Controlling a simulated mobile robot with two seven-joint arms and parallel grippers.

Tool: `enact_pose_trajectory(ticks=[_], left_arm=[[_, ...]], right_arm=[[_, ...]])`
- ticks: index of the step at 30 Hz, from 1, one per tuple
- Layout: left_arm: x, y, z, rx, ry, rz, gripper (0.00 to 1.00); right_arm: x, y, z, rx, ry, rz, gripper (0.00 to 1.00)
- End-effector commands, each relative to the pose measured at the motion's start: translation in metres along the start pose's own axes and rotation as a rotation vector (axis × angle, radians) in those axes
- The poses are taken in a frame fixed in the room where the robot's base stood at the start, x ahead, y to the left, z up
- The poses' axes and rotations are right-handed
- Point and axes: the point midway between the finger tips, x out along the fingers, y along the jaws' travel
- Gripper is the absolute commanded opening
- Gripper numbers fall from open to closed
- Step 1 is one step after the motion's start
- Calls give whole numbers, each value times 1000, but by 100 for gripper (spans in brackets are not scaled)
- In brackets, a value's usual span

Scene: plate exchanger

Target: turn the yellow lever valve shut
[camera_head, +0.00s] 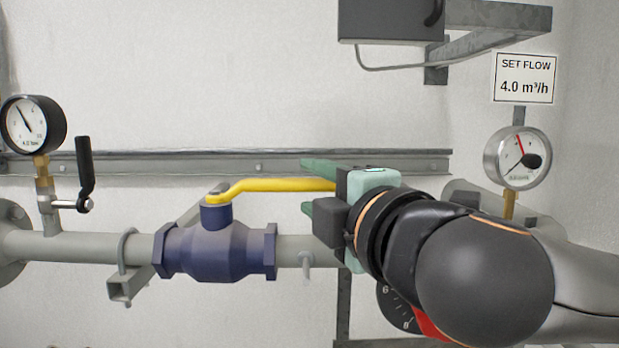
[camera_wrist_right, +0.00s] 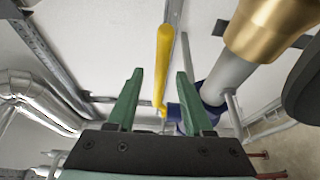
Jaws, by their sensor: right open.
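The yellow lever (camera_head: 275,185) lies nearly level along the pipe, from the stem of the dark blue valve body (camera_head: 220,252) to the right. My right gripper (camera_head: 305,186) is open at the lever's right end, with one green finger above and one below it in the head view. In the right wrist view, the lever (camera_wrist_right: 162,70) shows in the gap between the open green fingers (camera_wrist_right: 158,75), with no clear contact on either side. The lever's far right end is hidden by the gripper in the head view. My left gripper is not in view.
A gauge (camera_head: 33,124) with a black-handled small valve (camera_head: 84,170) stands at the left. Another gauge (camera_head: 517,158) stands at the right under a "SET FLOW 4.0 m³/h" sign (camera_head: 525,78). A wall rail (camera_head: 130,163) runs behind the lever. A grey box (camera_head: 390,20) hangs above.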

Motion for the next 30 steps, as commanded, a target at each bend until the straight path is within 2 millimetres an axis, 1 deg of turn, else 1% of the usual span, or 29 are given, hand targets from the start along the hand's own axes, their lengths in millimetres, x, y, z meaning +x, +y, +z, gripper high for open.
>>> enact_pose_trajectory(ticks=[1,4,13,26,27,30], left_arm=[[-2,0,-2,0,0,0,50],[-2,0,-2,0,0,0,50],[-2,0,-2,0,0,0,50],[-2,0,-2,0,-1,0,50],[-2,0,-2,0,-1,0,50],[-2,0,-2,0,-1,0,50]], right_arm=[[5,0,0,0,0,-2,51],[10,0,0,0,0,0,51],[12,-1,0,0,1,0,51],[12,0,0,0,1,0,3],[12,0,0,0,1,0,0],[12,0,0,0,1,0,0]])
